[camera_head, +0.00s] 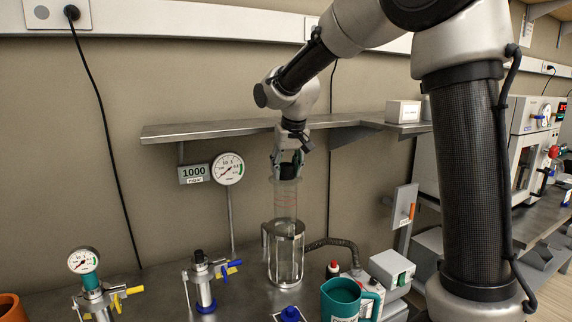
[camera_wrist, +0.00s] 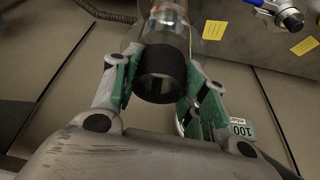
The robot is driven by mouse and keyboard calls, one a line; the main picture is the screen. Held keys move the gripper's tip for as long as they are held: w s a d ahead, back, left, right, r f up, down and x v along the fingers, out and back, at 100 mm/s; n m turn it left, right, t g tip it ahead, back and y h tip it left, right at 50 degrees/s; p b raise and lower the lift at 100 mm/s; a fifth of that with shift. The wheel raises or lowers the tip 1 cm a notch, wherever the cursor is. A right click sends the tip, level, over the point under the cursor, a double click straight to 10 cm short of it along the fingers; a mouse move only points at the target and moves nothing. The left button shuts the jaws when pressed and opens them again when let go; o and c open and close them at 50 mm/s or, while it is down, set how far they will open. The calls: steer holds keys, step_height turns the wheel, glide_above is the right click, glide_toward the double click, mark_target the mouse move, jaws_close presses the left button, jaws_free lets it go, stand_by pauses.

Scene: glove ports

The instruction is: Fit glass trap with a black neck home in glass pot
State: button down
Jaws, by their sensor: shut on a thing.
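The glass trap is a clear tube with red markings (camera_head: 285,199) and a black neck (camera_wrist: 160,75). It hangs roughly upright below my gripper (camera_head: 287,163). In the wrist view my gripper (camera_wrist: 161,68) has its green-padded fingers on both sides of the black neck, shut on it. The glass pot (camera_head: 285,258) is a clear cylinder in a metal collar, standing on the bench directly below the trap. The trap's lower end meets the pot's mouth in the head view; I cannot tell whether it is inside or just above.
A metal shelf (camera_head: 215,131) runs along the wall behind my gripper. A blue-handled valve (camera_head: 203,275), a teal jug (camera_head: 340,300) and a hose (camera_head: 335,243) surround the pot.

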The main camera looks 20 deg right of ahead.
mark_target(286, 214)
steer(key=shift+f, duration=7.75)
steer(key=c, duration=0.7)
jaws_free()
steer(key=v, duration=1.2)
